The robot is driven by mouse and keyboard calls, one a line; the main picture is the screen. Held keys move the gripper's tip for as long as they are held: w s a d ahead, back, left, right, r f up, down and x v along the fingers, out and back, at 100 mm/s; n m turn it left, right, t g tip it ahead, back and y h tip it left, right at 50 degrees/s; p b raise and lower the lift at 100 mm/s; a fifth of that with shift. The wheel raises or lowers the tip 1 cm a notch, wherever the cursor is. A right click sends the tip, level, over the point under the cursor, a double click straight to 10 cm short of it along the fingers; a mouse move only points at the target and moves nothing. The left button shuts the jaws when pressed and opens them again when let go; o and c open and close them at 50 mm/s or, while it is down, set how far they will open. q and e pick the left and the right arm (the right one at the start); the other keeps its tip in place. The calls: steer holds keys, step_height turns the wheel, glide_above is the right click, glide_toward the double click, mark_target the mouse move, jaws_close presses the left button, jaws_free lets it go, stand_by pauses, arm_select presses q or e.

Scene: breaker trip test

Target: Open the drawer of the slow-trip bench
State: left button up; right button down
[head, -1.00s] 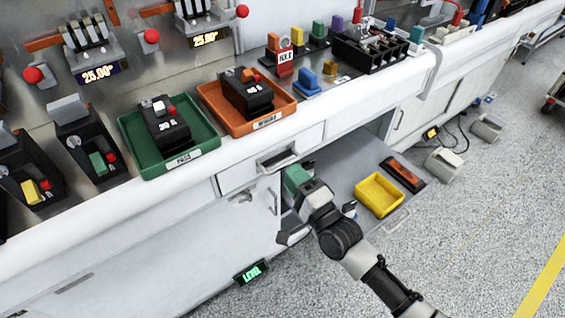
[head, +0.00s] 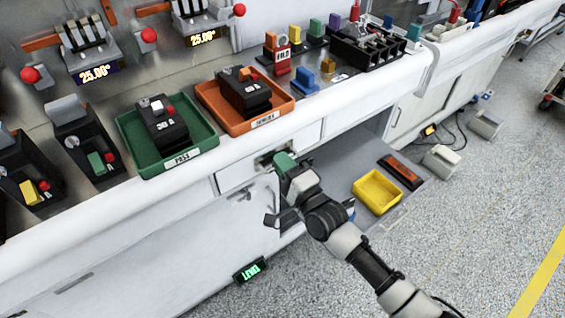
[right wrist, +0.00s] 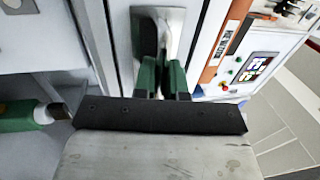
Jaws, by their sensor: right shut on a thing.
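The bench drawer (head: 235,177) is a white front under the worktop, and it looks shut. Its recessed metal handle (head: 264,160) is partly hidden by my right gripper (head: 283,163). That gripper's green fingers are at the handle and shut on it. In the right wrist view, the green fingers (right wrist: 163,78) reach to the metal handle plate (right wrist: 172,22). My left gripper does not show.
A green tray (head: 203,133) and an orange tray (head: 285,104) hold breakers on the worktop above. A yellow bin (head: 377,192) and an orange-and-black device (head: 401,171) sit on the low shelf to the right.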

steer(key=r+p+v, duration=0.2)
steer(key=v, duration=1)
steer(key=r+p+v, duration=0.2)
steer(key=p+v, duration=0.1)
steer(key=v, duration=0.9)
steer(key=shift+s+d+r, duration=0.25)
steer(key=shift+s+d, duration=0.05)
steer(key=shift+s, duration=0.05)
steer(key=c, duration=1.2)
jaws_free()
steer(key=shift+b+v, duration=0.85)
steer(key=shift+v, duration=4.5)
